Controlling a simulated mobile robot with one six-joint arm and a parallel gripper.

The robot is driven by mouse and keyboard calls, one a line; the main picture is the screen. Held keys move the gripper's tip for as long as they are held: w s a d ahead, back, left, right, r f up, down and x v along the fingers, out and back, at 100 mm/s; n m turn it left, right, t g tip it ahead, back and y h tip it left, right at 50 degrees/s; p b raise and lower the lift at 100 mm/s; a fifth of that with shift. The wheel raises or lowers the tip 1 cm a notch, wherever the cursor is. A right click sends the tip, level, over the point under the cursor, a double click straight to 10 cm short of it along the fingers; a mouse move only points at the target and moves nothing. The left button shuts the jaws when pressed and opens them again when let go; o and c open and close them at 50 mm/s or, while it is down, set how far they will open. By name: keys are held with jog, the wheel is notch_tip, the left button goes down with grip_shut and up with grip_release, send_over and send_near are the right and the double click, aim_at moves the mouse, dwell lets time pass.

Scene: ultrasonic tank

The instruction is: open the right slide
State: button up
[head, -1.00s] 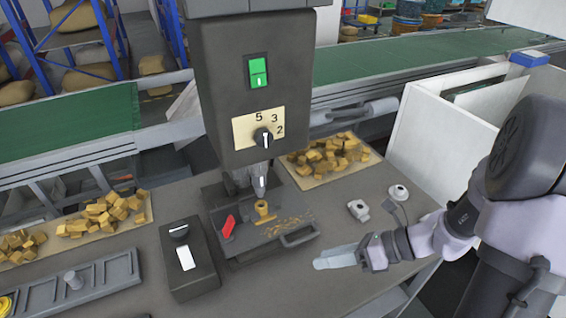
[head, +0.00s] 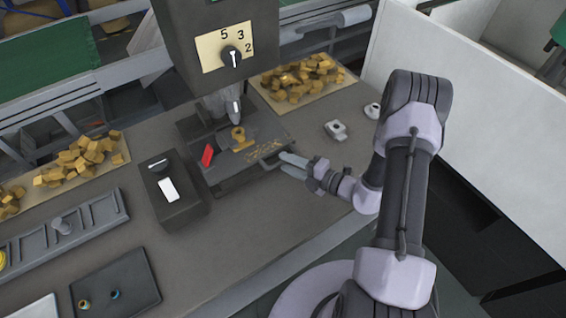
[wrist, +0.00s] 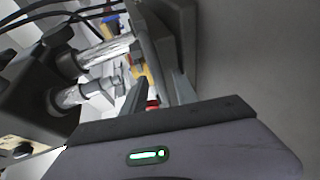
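A drill-press-like machine stands on the bench with a dark base plate (head: 190,130) under its spindle (head: 232,108). What looks like the slide, a dark plate with brass chips and a bar handle (head: 262,164), sits at the base's front right. My gripper (head: 284,165) is at the right end of this handle, its fingers pointing left toward it. The fingers look apart. In the wrist view the two fingers (wrist: 160,90) are also apart, with a red part seen between them. Whether they touch the handle I cannot tell.
A dark control box (head: 180,198) with a white switch stands left of the base. A red lever (head: 207,155) is on the base. A tray of brass pieces (head: 300,80) lies behind. Two small pale objects sit at the right. A white panel (head: 470,120) rises behind my arm.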

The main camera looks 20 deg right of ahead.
jog(key=shift+x, duration=1.15)
jog(key=shift+c, duration=0.2)
grip_shut()
dwell(0.4)
